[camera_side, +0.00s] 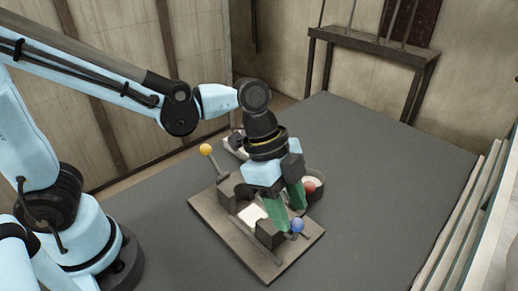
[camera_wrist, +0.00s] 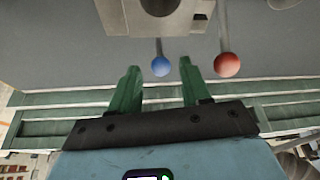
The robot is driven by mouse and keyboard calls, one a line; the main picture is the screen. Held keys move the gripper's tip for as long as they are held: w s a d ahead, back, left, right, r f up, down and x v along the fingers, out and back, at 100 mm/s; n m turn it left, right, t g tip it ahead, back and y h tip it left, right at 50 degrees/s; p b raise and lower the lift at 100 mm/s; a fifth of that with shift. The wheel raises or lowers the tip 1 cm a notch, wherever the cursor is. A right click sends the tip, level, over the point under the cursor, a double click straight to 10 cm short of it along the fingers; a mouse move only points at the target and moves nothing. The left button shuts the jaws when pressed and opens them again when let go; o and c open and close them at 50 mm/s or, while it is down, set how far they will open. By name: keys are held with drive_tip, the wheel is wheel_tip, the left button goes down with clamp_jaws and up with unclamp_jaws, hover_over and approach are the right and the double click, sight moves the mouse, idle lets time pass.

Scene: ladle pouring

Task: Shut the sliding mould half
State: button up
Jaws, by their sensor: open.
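The mould stands on a brown base plate (camera_side: 215,212). A dark block (camera_side: 268,236) near the plate's front right, beside the blue ball knob (camera_side: 297,225), looks like the sliding half. A pale patch (camera_side: 250,216) lies between it and the darker block (camera_side: 243,190) behind. My gripper (camera_side: 287,212) is open, its green fingers pointing down close to the blue knob. In the wrist view the blue knob (camera_wrist: 161,67) shows between the two fingertips (camera_wrist: 158,76), near their line; I cannot tell whether they touch it. A mould block (camera_wrist: 155,18) is at the top edge.
A yellow ball on a rod (camera_side: 205,149) rises at the plate's left. A red ball (camera_side: 309,185) sits by a round dark container (camera_side: 317,195) right of my gripper; it also shows in the wrist view (camera_wrist: 227,64). The grey table (camera_side: 390,200) is clear to the right.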

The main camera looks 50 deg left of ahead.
sight(295, 228)
drive_tip(key=shift+x, duration=2.75)
clamp_jaws()
drive_tip(key=shift+a, duration=0.15)
